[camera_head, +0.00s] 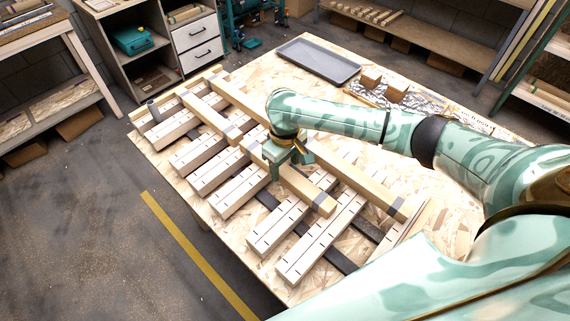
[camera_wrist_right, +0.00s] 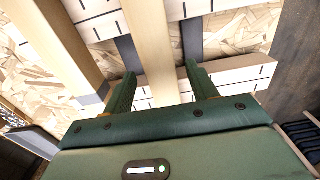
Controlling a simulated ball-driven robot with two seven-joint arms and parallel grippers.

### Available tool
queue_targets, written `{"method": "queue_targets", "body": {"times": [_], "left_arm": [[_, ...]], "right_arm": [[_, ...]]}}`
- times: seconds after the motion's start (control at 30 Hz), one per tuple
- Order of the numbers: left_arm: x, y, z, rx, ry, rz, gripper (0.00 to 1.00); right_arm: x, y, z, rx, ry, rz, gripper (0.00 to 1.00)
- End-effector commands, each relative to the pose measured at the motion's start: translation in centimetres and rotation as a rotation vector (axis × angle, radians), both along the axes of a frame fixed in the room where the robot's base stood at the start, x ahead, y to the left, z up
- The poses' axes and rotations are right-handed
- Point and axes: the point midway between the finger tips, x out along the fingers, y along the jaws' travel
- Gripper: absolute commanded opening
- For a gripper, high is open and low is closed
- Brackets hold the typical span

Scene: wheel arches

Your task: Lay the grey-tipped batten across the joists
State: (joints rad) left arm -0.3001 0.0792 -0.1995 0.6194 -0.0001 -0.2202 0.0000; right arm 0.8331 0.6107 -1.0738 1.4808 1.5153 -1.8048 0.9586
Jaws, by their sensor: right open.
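Pale battens with grey bands near their ends lie in two lines across the joists in the head view. My right gripper (camera_head: 284,168) is over this batten, pointing down. In the right wrist view, its open fingers (camera_wrist_right: 163,88) stand on either side of the batten (camera_wrist_right: 150,45), with gaps beside it. I cannot tell whether they touch it. The far batten (camera_head: 365,187) lies beside it, grey near its front end. My left gripper is out of view.
The joists lie on a chipboard table (camera_head: 450,200), with dark strips (camera_head: 338,258) beneath them. A grey tray (camera_head: 318,62) and small wooden blocks (camera_head: 396,90) are at the back. My right arm covers part of the table's right side.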

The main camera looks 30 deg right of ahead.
Motion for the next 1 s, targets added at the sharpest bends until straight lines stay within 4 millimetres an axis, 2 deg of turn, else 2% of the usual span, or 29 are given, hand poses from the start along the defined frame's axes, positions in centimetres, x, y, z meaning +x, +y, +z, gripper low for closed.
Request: {"method": "queue_targets", "body": {"times": [0.07,0.1,0.3,0.5,0.7,1.0], "left_arm": [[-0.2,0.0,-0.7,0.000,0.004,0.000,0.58],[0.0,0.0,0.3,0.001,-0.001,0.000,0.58],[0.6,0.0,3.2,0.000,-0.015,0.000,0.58],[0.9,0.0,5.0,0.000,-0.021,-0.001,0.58],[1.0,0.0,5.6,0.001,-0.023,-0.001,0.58],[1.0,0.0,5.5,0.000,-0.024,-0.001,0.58]], "right_arm": [[0.1,-0.1,0.7,0.000,-0.004,0.001,0.58],[0.1,0.0,2.0,0.000,-0.004,0.000,0.58],[0.1,0.0,7.5,0.000,-0.005,0.001,0.58],[0.1,0.0,11.4,0.000,-0.003,-0.001,0.58],[0.0,0.0,12.8,0.000,-0.001,0.000,0.58],[0.0,0.0,12.8,0.001,0.000,0.000,0.58]]}}
